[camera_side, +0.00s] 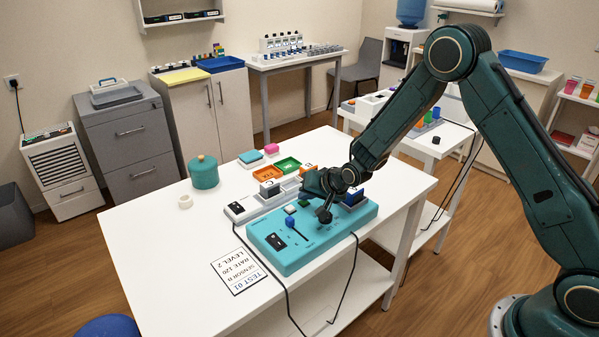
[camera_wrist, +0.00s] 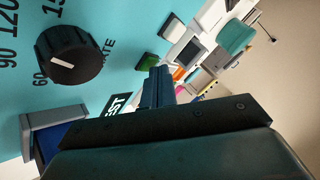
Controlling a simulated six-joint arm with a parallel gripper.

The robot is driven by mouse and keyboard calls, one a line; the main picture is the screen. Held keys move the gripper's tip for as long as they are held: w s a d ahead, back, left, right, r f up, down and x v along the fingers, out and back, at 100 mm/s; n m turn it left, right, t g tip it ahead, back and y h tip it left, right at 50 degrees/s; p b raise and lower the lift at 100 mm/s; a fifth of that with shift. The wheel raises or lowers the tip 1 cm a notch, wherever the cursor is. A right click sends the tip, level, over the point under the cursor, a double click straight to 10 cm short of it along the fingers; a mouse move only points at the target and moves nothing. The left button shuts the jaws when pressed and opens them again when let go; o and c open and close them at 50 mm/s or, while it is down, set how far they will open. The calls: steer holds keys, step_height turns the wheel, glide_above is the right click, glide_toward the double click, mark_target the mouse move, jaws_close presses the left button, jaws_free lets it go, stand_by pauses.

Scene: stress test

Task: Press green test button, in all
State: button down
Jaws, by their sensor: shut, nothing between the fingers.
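The teal test panel (camera_side: 300,258) lies on the white table, with a dark display (camera_side: 276,240) and a blue slider knob (camera_side: 290,221). The green button (camera_side: 290,209) is near its back left edge. In the wrist view the green button (camera_wrist: 147,62) sits beside a white button (camera_wrist: 173,30). My gripper (camera_wrist: 159,74) is shut and empty, its tips appearing close to the green button; contact cannot be told. The black RATE dial (camera_wrist: 70,53) has a white mark towards the 60 and 90 side. A partly hidden label ends in "EST". A printed card (camera_side: 239,271) reads TEST 01, SENSOR B, RATE 120, LEVEL 2.
A grey-white device (camera_side: 243,209) stands behind the panel. Orange (camera_side: 267,173) and green (camera_side: 287,164) trays, a teal canister (camera_side: 203,172) and a white ring (camera_side: 185,201) are further back. Black cables run off the table's front. The table's left part is clear.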

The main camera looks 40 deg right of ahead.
stand_by(0.4)
steer(key=shift+r, duration=0.85)
steer(key=shift+r, duration=0.15)
step_height(320, 180, up, 5)
steer(key=shift+f, duration=0.15)
stand_by(0.4)
stand_by(0.6)
